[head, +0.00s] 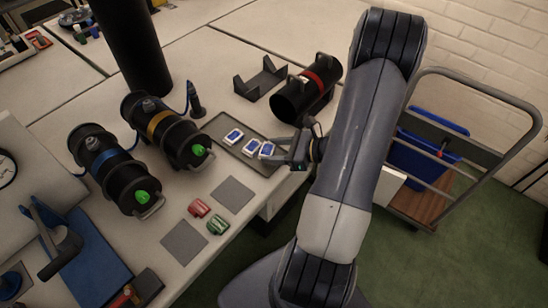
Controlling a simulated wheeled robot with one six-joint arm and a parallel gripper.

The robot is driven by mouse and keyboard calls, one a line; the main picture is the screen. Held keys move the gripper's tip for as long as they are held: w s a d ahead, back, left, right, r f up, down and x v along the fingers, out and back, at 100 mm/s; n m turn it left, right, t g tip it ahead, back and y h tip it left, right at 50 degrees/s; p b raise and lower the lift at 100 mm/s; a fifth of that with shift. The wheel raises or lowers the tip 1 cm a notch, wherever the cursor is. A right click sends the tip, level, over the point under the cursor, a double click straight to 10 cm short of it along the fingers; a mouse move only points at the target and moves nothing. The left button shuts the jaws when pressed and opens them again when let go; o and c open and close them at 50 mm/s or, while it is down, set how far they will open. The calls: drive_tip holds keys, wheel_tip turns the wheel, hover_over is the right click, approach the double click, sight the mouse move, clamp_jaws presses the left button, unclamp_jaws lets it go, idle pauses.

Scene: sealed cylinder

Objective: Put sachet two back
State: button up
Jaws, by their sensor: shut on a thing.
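Three white sachets with blue faces show in the head view at a dark grey tray on the table (218,127). The left sachet (233,136) lies flat in the tray, with the middle sachet (250,145) close beside it. The right sachet (266,149) is at the fingertips of my gripper (273,156), at the tray's right end. My gripper is shut on this right sachet. I cannot tell whether it touches the tray floor or is held just above it. No numbers are readable on the sachets.
A red-banded cylinder (321,75) lies behind my gripper. Two grey squares (232,194) (184,243), a red block (199,207) and a green block (217,225) are in front.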

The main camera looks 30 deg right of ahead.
drive_tip(key=shift+f, duration=1.95)
drive_tip(key=shift+f, duration=0.2)
drive_tip(key=o, duration=0.7)
drive_tip(key=shift+o, duration=0.2)
drive_tip(key=shift+r, duration=0.1)
drive_tip(key=shift+d+r, duration=0.1)
drive_tip(key=shift+r, duration=0.1)
drive_tip(key=b+v, duration=0.1)
drive_tip(key=v, duration=1.1)
